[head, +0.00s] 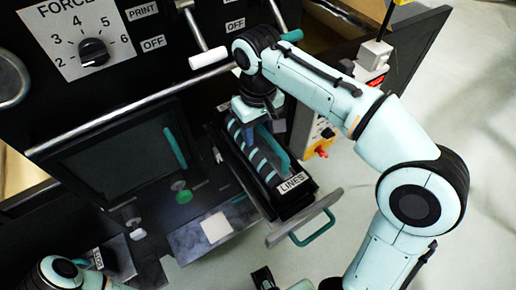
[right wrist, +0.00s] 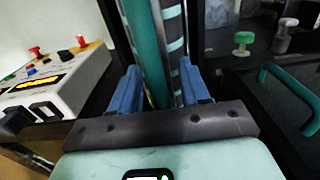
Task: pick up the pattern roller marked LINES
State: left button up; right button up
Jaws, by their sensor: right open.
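The pattern roller marked LINES (head: 258,166), dark with pale teal stripes, lies in a black tray whose front carries the LINES label (head: 292,183). A teal bar (head: 278,156) runs along it. My right gripper (head: 256,130) is over the far part of the tray, pointing down. In the right wrist view its blue fingers (right wrist: 161,88) are apart, with the teal bar (right wrist: 148,50) and striped roller (right wrist: 173,45) showing between them. Contact cannot be told.
A grey front plate with a teal handle (head: 314,228) sticks out before the tray. The black machine has a FORCE dial (head: 94,52) and a long metal rail (head: 130,112). A control box (right wrist: 55,85) with buttons stands beside the tray. Pale floor is clear at right.

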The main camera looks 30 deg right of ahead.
grip_shut()
dwell(1.4)
